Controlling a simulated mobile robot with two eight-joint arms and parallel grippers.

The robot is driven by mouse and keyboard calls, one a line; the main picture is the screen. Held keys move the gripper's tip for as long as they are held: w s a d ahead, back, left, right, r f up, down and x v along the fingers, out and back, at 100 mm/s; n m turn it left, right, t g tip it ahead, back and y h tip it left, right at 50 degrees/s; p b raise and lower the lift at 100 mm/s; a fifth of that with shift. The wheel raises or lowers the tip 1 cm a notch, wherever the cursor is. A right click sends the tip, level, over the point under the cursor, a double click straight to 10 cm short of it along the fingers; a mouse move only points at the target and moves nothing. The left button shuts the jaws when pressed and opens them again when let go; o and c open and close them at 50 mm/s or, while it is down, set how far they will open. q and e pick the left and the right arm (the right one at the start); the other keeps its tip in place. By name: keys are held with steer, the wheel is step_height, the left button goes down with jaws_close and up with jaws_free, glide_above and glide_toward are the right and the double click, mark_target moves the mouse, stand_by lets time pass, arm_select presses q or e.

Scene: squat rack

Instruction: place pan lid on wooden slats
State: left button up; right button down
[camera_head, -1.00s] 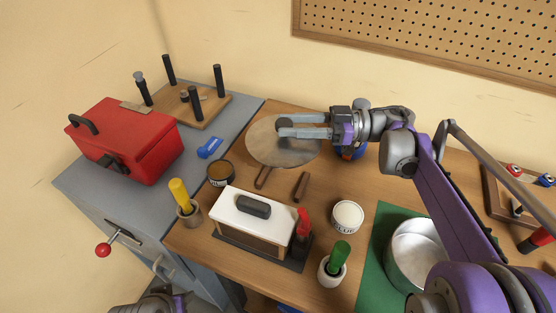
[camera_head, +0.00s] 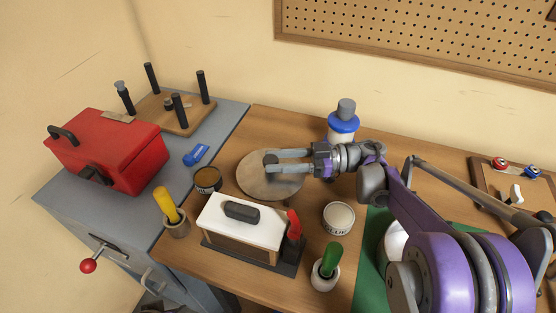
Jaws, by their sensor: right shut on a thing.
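The round pan lid (camera_head: 262,184) lies flat, at or just above the wooden bench top, behind the white-topped box. My right gripper (camera_head: 274,162) is shut on the lid's dark knob, its fingers reaching in from the right. The wooden slats are not visible now; the lid covers the spot where two brown slats showed earlier. I cannot tell whether the lid touches them.
A blue-collared bottle (camera_head: 342,124) stands behind my right gripper. A red toolbox (camera_head: 110,150) sits on the grey cabinet.

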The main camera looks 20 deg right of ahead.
steer(key=shift+s+a+f+b, duration=0.1)
steer(key=shift+s+f+b, duration=0.1)
steer(key=shift+f+b, duration=0.35)
steer(key=shift+c, duration=2.3)
jaws_free()
steer(key=shift+f, duration=0.15)
steer(key=shift+r+p, duration=0.25)
steer(key=shift+p, duration=0.05)
steer(key=r+v, duration=0.1)
steer(key=v, duration=1.1)
steer(key=shift+w, duration=0.2)
